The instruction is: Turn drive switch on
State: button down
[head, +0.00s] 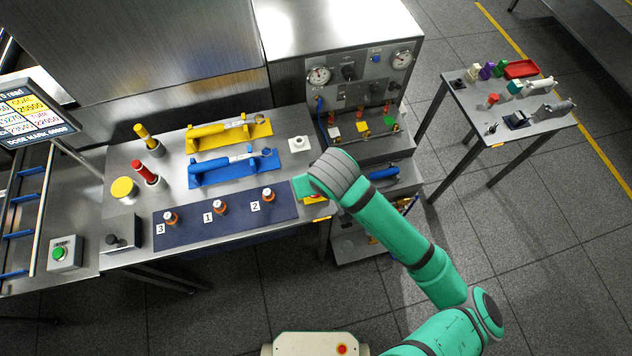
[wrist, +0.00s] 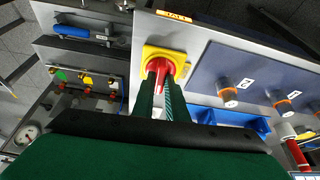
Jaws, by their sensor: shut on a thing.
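The drive switch appears to be the red rotary knob (wrist: 160,66) on a yellow square plate (wrist: 149,52) in the wrist view. It is mounted at the corner of the metal bench, beside a label. My gripper (wrist: 161,78) has its two dark fingers closed on the red knob, one on each side. The fingers hide part of the knob, so its exact angle is hard to tell.
A gauge panel (head: 362,75) stands at the back right. A side table (head: 480,126) is further right, with open floor between.

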jog(key=shift+m+h, duration=0.3)
jog(key=shift+m, duration=0.3)
jog(key=c, duration=1.8)
grip_release()
jog(key=shift+o, duration=0.2)
